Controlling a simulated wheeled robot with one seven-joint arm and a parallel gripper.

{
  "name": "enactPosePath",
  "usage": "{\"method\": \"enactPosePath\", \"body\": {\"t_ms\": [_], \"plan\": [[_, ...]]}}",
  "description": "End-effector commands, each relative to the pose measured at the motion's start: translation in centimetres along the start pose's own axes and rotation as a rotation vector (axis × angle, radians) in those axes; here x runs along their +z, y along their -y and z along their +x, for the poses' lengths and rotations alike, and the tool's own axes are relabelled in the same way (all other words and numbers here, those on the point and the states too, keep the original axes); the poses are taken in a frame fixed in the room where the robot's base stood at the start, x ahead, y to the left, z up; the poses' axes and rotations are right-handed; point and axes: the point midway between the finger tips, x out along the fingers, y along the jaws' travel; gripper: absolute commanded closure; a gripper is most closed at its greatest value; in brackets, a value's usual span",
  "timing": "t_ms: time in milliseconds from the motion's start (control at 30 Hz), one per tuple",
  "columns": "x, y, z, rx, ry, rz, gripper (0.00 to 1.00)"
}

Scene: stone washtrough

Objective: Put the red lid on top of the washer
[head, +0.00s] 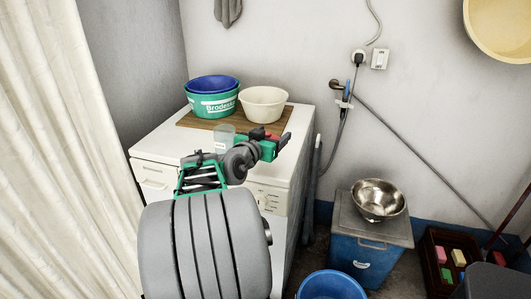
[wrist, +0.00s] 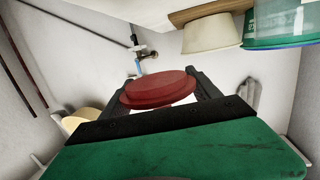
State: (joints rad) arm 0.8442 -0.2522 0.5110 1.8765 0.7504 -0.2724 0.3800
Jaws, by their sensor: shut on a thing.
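The red lid (wrist: 160,88) is between the two fingers of my gripper (wrist: 163,90) in the wrist view, and the gripper is shut on it. In the head view my gripper (head: 272,142) is over the front right part of the white washer (head: 172,146). A small part of the red lid (head: 258,133) shows there, mostly hidden by the gripper. I cannot tell how far the lid is above the washer top.
On the washer, a wooden board (head: 190,119) bears a green basin (head: 212,104) with a blue one in it, and a cream bowl (head: 263,103). A clear cup (head: 224,134) stands near my gripper. A blue bin (head: 362,262) with a steel bowl (head: 378,199) stands right.

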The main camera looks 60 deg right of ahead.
Motion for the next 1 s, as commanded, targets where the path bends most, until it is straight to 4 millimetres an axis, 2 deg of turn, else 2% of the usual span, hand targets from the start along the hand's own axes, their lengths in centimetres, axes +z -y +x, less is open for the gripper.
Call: {"method": "enactPosePath", "body": {"t_ms": [33,100,200,433,600,967,1000], "plan": [[0.7,0.1,1.6,0.005,0.003,-0.003,0.67],[2.5,0.4,3.1,0.003,0.005,-0.005,0.67],[4.0,0.7,5.0,0.004,0.002,-0.003,0.67],[6.0,1.0,7.2,0.003,0.002,-0.001,0.67],[8.6,1.1,7.4,0.002,0.001,-0.002,0.67],[8.9,1.0,7.4,0.002,-0.001,0.000,0.67],[8.8,1.0,7.4,0.002,0.000,0.000,0.26]]}}
